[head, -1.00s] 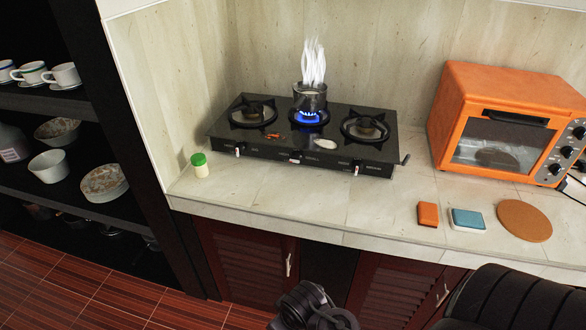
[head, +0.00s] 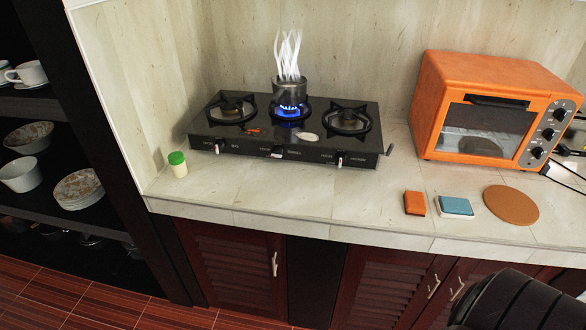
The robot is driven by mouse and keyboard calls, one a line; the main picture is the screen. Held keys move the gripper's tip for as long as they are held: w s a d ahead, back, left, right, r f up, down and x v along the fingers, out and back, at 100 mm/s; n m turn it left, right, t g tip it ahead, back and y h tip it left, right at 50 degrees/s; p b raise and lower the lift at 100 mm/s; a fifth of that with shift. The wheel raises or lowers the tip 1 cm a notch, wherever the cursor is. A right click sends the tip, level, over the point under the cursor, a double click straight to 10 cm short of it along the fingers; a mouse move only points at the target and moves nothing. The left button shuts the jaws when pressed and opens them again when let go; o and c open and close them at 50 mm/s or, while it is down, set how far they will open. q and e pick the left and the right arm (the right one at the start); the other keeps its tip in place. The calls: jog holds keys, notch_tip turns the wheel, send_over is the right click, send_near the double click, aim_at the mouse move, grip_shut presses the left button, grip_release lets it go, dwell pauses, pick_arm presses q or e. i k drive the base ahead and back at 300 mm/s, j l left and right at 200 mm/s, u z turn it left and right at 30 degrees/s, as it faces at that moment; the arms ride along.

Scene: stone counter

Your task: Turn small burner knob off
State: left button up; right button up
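A black gas stove (head: 255,145) with three burners stands on the stone counter against the back wall. The small middle burner (head: 291,110) burns with a blue flame under a steaming metal pot (head: 289,91). Its knob (head: 277,152) is in the middle of the stove's front panel. A left knob (head: 218,147) and a right knob (head: 340,160) sit on the same panel. Neither of my grippers shows; only a dark rounded shape is at the bottom right.
A green-capped shaker (head: 177,164) stands left of the stove. An orange oven (head: 492,110) is at right. An orange block (head: 415,203), a blue sponge (head: 456,206) and a round cork mat (head: 511,205) lie at the front right. The counter before the stove is clear.

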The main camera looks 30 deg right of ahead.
aim_at(277, 151)
jog(key=i+j+z, duration=0.1)
jog(key=z, duration=0.3)
jog(key=i+j+z, duration=0.1)
jog(key=z, duration=0.3)
jog(key=i+j+z, duration=0.1)
jog(key=z, duration=0.3)
jog(key=j+z, duration=0.25)
jog(key=z, duration=0.15)
